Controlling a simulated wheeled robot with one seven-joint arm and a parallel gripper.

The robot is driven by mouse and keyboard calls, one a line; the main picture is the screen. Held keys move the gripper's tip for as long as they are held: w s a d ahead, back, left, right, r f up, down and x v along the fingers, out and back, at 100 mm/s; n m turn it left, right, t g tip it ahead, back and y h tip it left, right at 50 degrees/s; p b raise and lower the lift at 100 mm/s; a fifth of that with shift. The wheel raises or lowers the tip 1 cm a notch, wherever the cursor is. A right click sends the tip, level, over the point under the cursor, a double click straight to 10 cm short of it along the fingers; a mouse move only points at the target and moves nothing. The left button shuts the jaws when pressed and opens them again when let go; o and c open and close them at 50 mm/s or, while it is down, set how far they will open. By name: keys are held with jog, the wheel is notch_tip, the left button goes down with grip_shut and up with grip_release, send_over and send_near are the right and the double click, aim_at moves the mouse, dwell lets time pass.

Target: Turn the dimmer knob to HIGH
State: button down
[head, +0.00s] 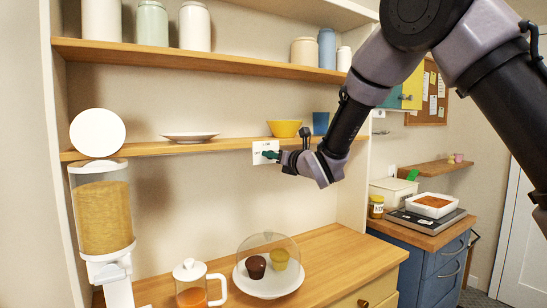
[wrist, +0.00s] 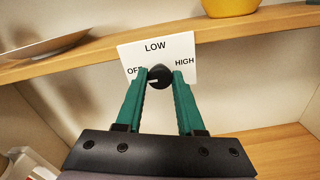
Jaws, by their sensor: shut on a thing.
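In the wrist view the plate (wrist: 155,50) reads OFF at left, LOW at top and HIGH at right. The black dimmer knob (wrist: 159,76) sits low on the plate, and its white mark is at the left, on the OFF side. My gripper (wrist: 160,74) has its green fingers shut on the knob, one on each side. The left finger partly covers the word OFF. In the head view my gripper (head: 272,155) reaches the plate from the right and hides the knob.
The middle shelf (head: 225,147) holds a white plate (head: 190,136), a yellow bowl (head: 284,128) and a blue cup (head: 320,123) close above the dimmer. Below, a glass dome (head: 268,255) covers muffins on the wooden counter (head: 335,255). A grain dispenser (head: 103,210) stands at left.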

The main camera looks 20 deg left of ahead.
jog(key=shift+m, duration=0.4)
jog(key=shift+f+m, duration=0.15)
jog(key=shift+m, duration=17.35)
